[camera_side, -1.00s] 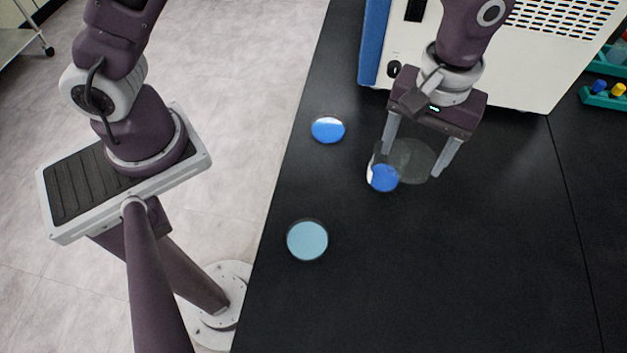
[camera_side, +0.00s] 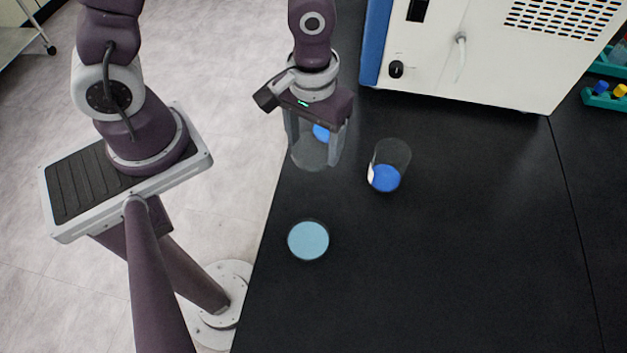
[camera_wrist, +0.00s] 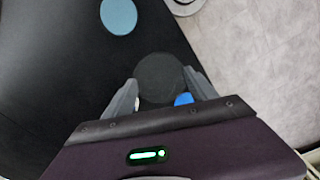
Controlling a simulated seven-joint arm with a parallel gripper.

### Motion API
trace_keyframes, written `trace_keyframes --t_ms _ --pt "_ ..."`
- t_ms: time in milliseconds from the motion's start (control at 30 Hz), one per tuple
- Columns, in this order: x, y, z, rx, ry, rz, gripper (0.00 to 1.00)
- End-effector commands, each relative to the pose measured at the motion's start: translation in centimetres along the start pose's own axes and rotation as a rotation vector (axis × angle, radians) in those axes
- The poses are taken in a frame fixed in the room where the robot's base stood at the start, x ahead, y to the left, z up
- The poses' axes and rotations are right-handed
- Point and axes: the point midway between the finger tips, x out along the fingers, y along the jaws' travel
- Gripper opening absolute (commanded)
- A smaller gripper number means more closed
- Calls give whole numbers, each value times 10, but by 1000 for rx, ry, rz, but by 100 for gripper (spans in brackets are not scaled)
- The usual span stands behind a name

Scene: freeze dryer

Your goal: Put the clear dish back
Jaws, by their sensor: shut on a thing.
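My gripper (camera_side: 314,150) is shut on the clear dish (camera_side: 308,156), a round see-through disc between its two fingers. In the wrist view the dish (camera_wrist: 160,76) looks dark and round between the fingertips. A bright blue round piece (camera_side: 321,132) shows partly behind my gripper, near the table's left edge; part of it also shows in the wrist view (camera_wrist: 183,99). The dish overlaps this piece in the side view; I cannot tell whether they touch.
A light blue round dish (camera_side: 308,240) lies on the black table nearer the front; it also shows in the wrist view (camera_wrist: 118,15). The white freeze dryer (camera_side: 470,60) stands at the back. A teal rack (camera_side: 605,98) is at the far right. The table's right and front are clear.

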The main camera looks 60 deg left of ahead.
Motion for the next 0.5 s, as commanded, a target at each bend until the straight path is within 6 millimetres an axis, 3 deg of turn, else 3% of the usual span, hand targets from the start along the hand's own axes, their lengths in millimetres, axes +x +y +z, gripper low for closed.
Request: trace_keyframes --t_ms 200,500 --pt "48 -1 2 2 -5 -5 13" --pt "99 -1 1 0 -2 -3 13"
